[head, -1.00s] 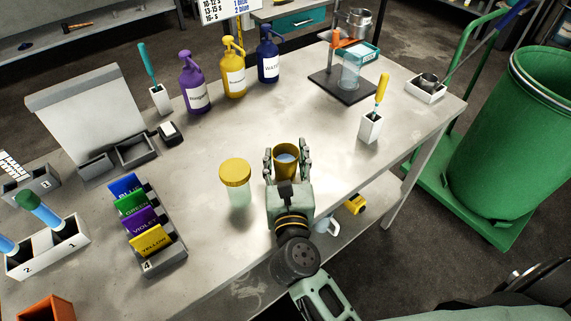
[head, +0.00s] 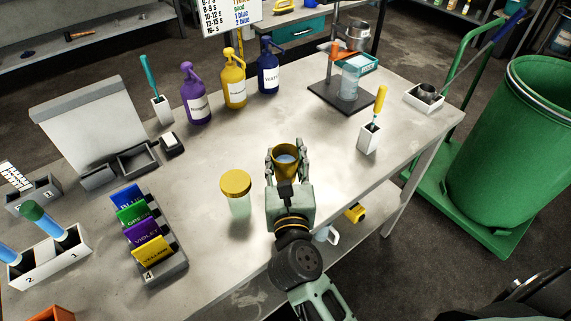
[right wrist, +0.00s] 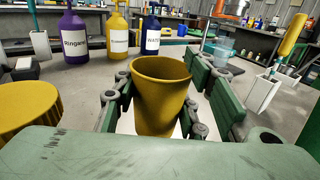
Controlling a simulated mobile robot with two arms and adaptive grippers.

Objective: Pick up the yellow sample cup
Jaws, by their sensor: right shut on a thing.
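The yellow sample cup (head: 285,162) is between the fingers of my right gripper (head: 288,162) near the front of the table. In the right wrist view the cup (right wrist: 158,90) stands upright, with the fingers closed on it from both sides. Its lower part is partly hidden by the gripper's palm, so I cannot tell whether its base touches the table. In the head view its inside looks pale bluish. My left gripper is not in view.
A jar with a yellow lid (head: 236,184) stands close left of the cup. Purple (head: 195,95), yellow (head: 233,80) and blue (head: 268,68) bottles stand behind. A white holder (head: 369,138) with a yellow-handled tool is at right. The table between is clear.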

